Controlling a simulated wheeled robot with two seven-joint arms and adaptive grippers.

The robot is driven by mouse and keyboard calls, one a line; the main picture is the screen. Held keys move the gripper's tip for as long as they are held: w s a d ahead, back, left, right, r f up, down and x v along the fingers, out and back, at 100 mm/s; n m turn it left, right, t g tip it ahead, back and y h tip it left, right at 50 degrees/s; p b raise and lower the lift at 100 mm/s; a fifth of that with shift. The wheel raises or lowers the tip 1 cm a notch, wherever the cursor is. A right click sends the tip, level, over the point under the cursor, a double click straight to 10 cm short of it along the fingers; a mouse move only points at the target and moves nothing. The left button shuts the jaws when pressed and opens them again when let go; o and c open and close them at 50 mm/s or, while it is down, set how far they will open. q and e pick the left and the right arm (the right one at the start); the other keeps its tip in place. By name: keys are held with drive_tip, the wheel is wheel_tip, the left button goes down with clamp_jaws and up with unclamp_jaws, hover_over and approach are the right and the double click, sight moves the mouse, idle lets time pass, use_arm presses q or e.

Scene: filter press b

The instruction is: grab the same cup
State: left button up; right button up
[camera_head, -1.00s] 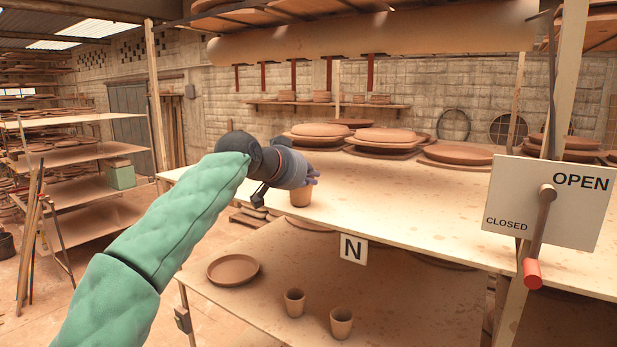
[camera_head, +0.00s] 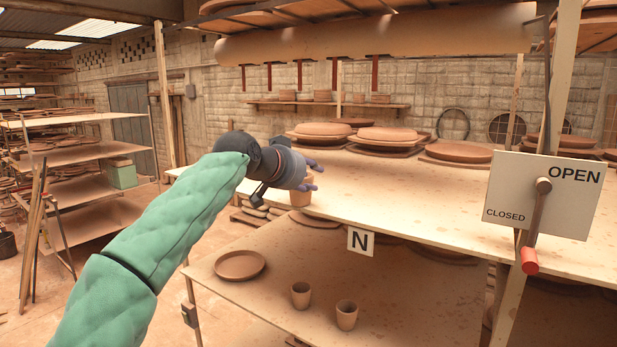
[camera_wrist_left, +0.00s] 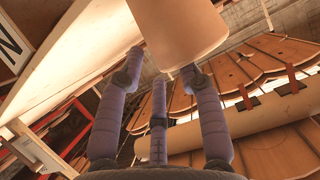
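A terracotta cup (camera_head: 300,197) stands upright on the upper board near its left front edge. My left gripper (camera_head: 312,175) is right at this cup, with its purple fingers apart and partly in front of the cup's upper part. In the left wrist view the cup (camera_wrist_left: 182,32) fills the top middle. The gripper's fingers (camera_wrist_left: 160,70) point toward it, spread and nearly straight, and do not look closed around it. Whether any fingertip touches it I cannot tell. Two similar cups stand on the lower board, one at the left (camera_head: 301,294) and one at the right (camera_head: 346,315). My right gripper is out of view.
A shallow plate (camera_head: 240,265) lies on the lower board. Stacked plates (camera_head: 387,137) stand at the back of the upper board (camera_head: 420,200). An OPEN/CLOSED sign (camera_head: 575,205) with a red-tipped lever (camera_head: 530,262) stands at right.

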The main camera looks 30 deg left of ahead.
use_arm(q)
drive_tip(key=shift+s, duration=0.1)
drive_tip(key=v, duration=1.2)
drive_tip(key=shift+o, duration=0.3)
